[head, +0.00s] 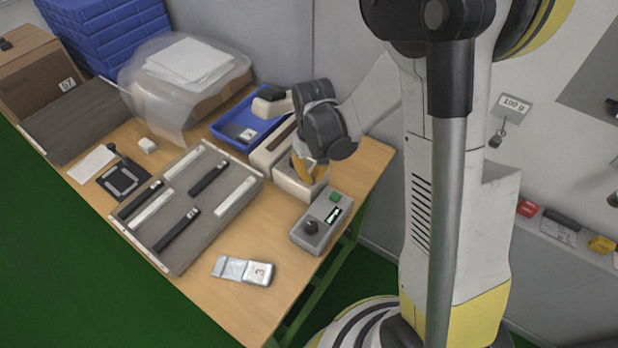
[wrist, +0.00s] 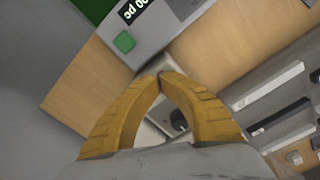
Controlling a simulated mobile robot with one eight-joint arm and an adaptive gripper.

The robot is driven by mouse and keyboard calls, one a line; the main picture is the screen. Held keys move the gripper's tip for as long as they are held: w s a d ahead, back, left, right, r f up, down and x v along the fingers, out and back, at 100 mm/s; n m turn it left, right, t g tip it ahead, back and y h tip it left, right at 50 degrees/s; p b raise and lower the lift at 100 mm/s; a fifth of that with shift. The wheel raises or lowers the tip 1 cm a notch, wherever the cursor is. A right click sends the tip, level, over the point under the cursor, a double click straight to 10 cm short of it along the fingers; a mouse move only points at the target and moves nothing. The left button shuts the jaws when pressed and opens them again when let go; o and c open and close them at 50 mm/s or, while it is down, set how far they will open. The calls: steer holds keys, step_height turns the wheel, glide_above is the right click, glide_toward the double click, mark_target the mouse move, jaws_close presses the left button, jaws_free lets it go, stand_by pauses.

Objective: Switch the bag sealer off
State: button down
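The bag sealer (head: 271,154) is a beige machine with a long dark bar and a raised handle arm, near the table's back right edge. My gripper (head: 308,176) points down over the sealer's near end, its yellow fingers hiding part of it. In the wrist view my gripper (wrist: 160,75) has its two fingertips together, in front of the sealer's pale end (wrist: 150,132). A dark round part (wrist: 178,121) shows in the gap between the fingers. I cannot tell whether the fingertips touch the sealer, and no switch position is readable.
A grey box (head: 306,238) with a green button, display and black knob stands close by, toward the table's right edge. A blue tray (head: 218,132) lies behind.

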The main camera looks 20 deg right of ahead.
steer(key=shift+f+b, duration=0.3)
steer(key=shift+f, duration=0.05)
steer(key=shift+r, duration=0.1)
steer(key=shift+r+p, duration=2.5)
steer(key=shift+r, duration=1)
steer(key=s+r+m+t+b, duration=0.1)
steer(key=s+r+t+b, duration=0.1)
steer(key=s+r+t, duration=0.5)
steer(key=shift+v, duration=5.2)
steer(key=shift+w, duration=0.15)
